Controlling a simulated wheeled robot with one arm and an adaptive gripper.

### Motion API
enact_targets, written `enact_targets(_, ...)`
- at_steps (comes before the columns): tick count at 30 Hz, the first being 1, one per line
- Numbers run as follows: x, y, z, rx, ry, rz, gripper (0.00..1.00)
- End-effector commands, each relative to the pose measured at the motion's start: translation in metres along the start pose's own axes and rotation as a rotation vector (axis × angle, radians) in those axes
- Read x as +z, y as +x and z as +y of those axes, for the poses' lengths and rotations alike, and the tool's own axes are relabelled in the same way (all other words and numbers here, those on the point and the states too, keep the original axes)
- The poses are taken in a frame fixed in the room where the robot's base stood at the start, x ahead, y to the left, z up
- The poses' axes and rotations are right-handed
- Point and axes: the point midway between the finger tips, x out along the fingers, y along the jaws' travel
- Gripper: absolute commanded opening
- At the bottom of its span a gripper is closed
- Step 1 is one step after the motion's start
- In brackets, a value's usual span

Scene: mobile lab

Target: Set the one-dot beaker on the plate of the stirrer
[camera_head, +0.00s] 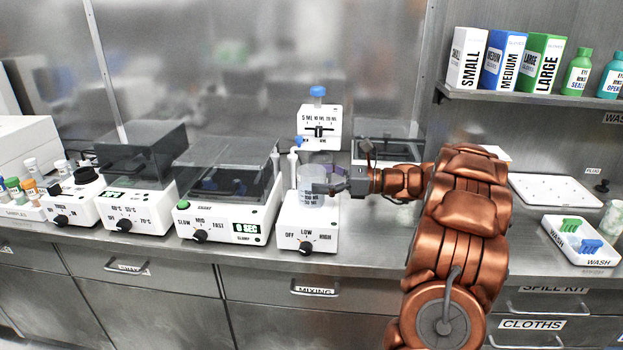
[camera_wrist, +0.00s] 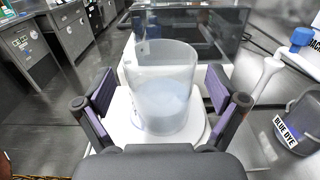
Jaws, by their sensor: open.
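A clear beaker (camera_head: 312,188) with pale, cloudy liquid stands upright on the white plate of the stirrer (camera_head: 306,232), the unit with the OFF, LOW and HIGH knob. The beaker also shows in the wrist view (camera_wrist: 160,92), over the white plate (camera_wrist: 125,120). I cannot make out its dot mark clearly. My gripper (camera_head: 330,188) reaches in from the right at beaker height. In the wrist view my gripper (camera_wrist: 162,95) is open, with one purple-padded finger on each side of the beaker and gaps between the pads and the glass.
A shaker (camera_head: 225,190) with a dark lid stands left of the stirrer. A dispenser (camera_head: 319,125) with a blue cap stands behind it. A bottle labelled BLUE DYE (camera_wrist: 290,130) is at the right in the wrist view. A wash tray (camera_head: 580,240) lies at far right.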

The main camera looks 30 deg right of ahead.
Motion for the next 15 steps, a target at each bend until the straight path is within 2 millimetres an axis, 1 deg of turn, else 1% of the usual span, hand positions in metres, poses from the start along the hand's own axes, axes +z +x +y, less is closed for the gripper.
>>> enact_targets(1,0.000,-0.011,-0.001,-0.004,0.000,-0.002,0.95)
enact_targets(9,-0.001,-0.063,-0.001,-0.004,0.000,0.000,0.95)
enact_targets(15,0.001,-0.089,-0.001,-0.002,-0.003,0.001,0.95)
